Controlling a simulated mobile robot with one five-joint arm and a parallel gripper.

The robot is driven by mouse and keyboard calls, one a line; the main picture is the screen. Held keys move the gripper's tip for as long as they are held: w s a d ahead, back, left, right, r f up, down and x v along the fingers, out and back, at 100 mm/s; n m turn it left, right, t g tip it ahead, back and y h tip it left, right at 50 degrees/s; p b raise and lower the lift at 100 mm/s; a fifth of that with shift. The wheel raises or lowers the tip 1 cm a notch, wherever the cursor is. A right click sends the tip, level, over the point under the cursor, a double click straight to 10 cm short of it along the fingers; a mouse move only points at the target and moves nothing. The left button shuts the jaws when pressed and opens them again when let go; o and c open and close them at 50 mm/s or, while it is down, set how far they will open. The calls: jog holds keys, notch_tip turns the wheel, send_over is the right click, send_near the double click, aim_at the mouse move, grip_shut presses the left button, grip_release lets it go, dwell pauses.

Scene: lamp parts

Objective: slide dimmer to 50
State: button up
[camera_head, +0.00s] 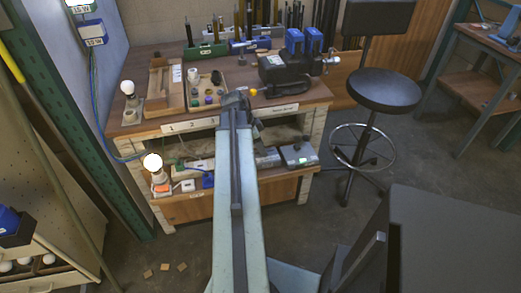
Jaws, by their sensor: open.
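A grey box with a small green display (300,156) sits at the right end of the workbench's lower shelf. It may be the dimmer, but its slider and reading are too small to make out. A lit bulb (153,162) stands at the left of the lower shelf, and another bulb (128,88) stands on the bench top at the left. My arm reaches forward over the bench's front edge. My gripper (237,99) is at its far end, above the bench top, left of and above the grey box. Its fingers are small and dark, and I see nothing held in them.
The workbench top (200,120) holds a wooden tray (172,95), small coloured caps and a black vise (285,72). Orange, white and blue small parts lie on the lower shelf. A black stool (385,90) stands at the right. Small wooden pieces lie on the floor.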

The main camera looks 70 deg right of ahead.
jog(key=shift+c, duration=0.3)
grip_shut()
dwell(1.0)
